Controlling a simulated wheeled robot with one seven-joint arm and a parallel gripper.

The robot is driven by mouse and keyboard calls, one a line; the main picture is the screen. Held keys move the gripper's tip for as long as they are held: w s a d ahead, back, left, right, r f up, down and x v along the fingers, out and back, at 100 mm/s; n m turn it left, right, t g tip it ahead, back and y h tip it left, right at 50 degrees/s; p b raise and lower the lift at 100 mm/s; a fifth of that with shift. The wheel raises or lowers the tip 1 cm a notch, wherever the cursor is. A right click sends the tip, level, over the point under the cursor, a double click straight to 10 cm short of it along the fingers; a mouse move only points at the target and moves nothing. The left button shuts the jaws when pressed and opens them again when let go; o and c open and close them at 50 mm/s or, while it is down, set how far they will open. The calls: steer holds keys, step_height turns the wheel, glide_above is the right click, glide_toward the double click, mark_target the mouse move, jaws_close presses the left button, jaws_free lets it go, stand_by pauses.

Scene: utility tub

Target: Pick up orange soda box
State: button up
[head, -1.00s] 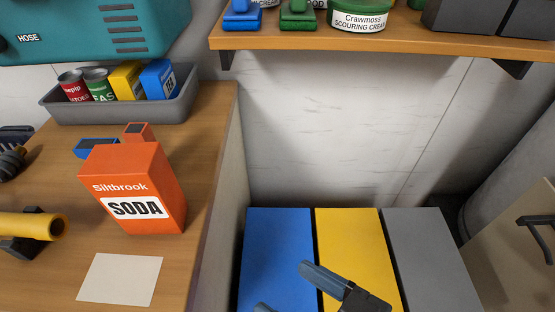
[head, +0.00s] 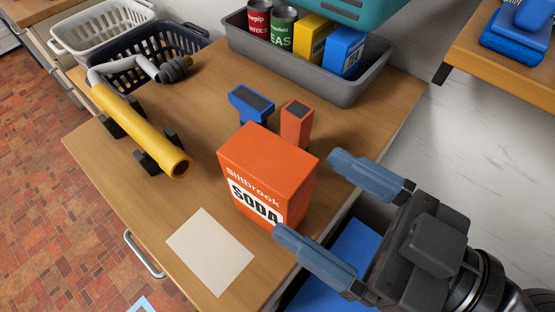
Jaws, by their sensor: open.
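The orange soda box (head: 262,167), labelled "Siltbrook SODA", stands upright on the wooden counter (head: 200,195) in the middle of the head view. My gripper (head: 318,196) comes in from the lower right with its two blue-grey fingers spread apart and nothing between them. The fingertips point at the right side of the box. The nearer finger overlaps the box's lower right corner in the picture; I cannot tell whether it touches.
A blue object (head: 249,101) and an orange object (head: 297,122) stand close behind the box. A grey bin (head: 330,83) holds cans and small boxes. A yellow tube (head: 140,132) lies at left. A pale sheet (head: 210,252) lies in front; counter around it is clear.

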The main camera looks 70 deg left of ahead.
mark_target(234, 139)
steer(key=x, duration=0.2)
steer(key=shift+s+a+r, duration=0.1)
steer(key=shift+a, duration=0.15)
steer(key=shift+w+p+x, duration=0.25)
steer(key=shift+p+x, duration=0.85)
steer(key=shift+x, duration=1.55)
steer(key=shift+a+f, duration=0.15)
steer(key=shift+f, duration=0.05)
steer(key=shift+c, duration=0.4)
jaws_close()
steer(key=shift+r, duration=0.1)
